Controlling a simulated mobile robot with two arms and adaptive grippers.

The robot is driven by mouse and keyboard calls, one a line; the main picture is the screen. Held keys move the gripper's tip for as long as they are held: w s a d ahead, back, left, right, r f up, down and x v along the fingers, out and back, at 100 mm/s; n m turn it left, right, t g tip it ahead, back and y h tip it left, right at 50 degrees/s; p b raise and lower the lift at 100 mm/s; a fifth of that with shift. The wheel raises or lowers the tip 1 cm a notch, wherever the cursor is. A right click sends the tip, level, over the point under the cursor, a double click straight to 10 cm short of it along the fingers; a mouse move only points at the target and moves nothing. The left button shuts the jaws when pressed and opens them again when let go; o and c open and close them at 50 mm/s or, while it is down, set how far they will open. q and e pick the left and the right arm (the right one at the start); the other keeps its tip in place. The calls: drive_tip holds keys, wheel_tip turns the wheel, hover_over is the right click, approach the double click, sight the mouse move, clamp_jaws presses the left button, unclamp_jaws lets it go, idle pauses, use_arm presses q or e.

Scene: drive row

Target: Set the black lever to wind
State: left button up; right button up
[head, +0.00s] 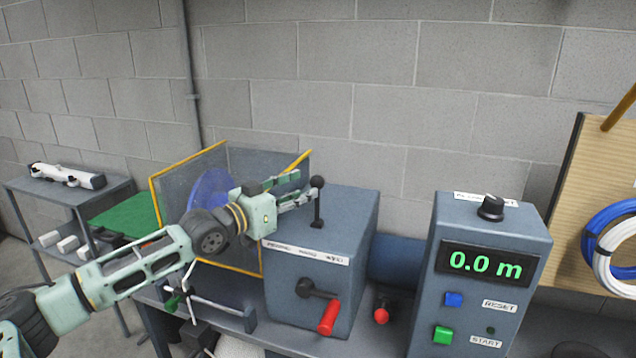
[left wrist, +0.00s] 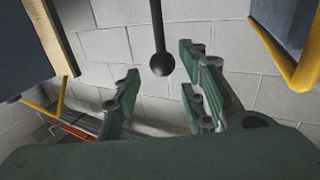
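The black lever (head: 318,204) stands roughly upright on top of a grey-blue box (head: 345,215), with a round black knob on its end. A white label strip (head: 306,252) on the box's front top edge has small words, too small to read surely. My left gripper (head: 301,189) is open beside the lever's upper part, just left of the knob. In the left wrist view the knob (left wrist: 162,65) shows between the spread fingers of the left gripper (left wrist: 162,92), closer to the right-hand ones. I see no contact. My right gripper is not in view.
A red-handled crank (head: 328,317) sits on the box's front. Right of it stands a counter box (head: 480,210) showing 0.0 m. A yellow-edged guard (head: 180,168) with a blue disc (head: 210,193) is behind my left arm. Blue and white coils (head: 612,232) hang at the right.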

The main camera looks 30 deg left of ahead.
sight(313, 185)
use_arm(q)
drive_tip(key=shift+w+d+r, duration=0.15)
drive_tip(key=shift+w+d, duration=0.05)
drive_tip(key=shift+w, duration=0.25)
drive_tip(key=x, duration=0.2)
drive_tip(key=shift+w+p, duration=0.25)
drive_tip(key=shift+p, duration=0.15)
drive_tip(key=shift+w+d, duration=0.15)
drive_tip(key=shift+w, duration=0.5)
drive_tip(key=shift+w+d+f, duration=0.15)
drive_tip(key=shift+w+f, duration=0.05)
drive_tip(key=shift+w, duration=0.45)
clamp_jaws()
drive_tip(key=shift+d+f, duration=0.1)
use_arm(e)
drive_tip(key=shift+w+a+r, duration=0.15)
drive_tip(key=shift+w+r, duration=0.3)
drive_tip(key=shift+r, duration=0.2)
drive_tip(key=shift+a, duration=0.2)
